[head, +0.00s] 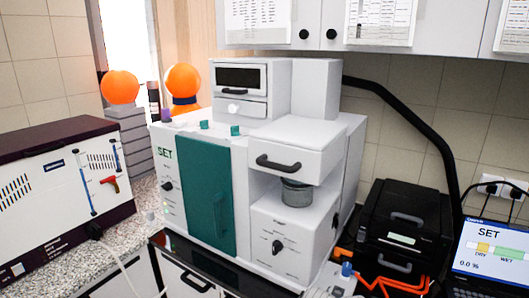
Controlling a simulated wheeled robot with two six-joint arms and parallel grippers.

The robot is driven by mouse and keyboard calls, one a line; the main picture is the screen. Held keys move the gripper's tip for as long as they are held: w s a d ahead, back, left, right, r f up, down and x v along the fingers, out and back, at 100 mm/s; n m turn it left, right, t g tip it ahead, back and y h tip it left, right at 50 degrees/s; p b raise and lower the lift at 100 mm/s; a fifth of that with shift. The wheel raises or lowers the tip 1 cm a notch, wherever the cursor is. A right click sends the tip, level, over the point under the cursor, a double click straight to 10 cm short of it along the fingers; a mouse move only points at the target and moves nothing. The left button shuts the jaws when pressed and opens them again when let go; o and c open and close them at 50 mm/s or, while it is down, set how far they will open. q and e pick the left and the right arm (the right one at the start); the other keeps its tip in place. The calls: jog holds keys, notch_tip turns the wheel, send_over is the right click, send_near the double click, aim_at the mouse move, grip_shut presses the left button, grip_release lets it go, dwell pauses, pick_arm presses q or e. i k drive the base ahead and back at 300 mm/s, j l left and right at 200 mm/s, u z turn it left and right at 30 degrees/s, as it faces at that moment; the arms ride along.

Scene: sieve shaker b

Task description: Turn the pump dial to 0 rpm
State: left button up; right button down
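A large white and teal shaker machine (250,140) stands in the middle of the head view. Several knobs show on it, and their labels are too small to read, so I cannot tell which is the pump dial. A dark knob (277,246) sits on the lower right front block. Another dark knob (167,186) is on the left panel under the word SET. No rpm reading is legible. Neither of my grippers is clearly visible.
A purple and white device (60,190) stands on the left counter. Black cases (405,225) and a laptop screen (492,245) reading SET and 0.0 % are at right. A black hose (420,125) arches behind. Orange parts (390,288) lie at the lower right. Cabinets (400,30) hang above.

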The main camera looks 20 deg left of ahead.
aim_at(277, 246)
jog(key=l+u, duration=0.15)
jog(key=u, duration=0.2)
jog(key=l+u, duration=0.15)
jog(key=u, duration=0.25)
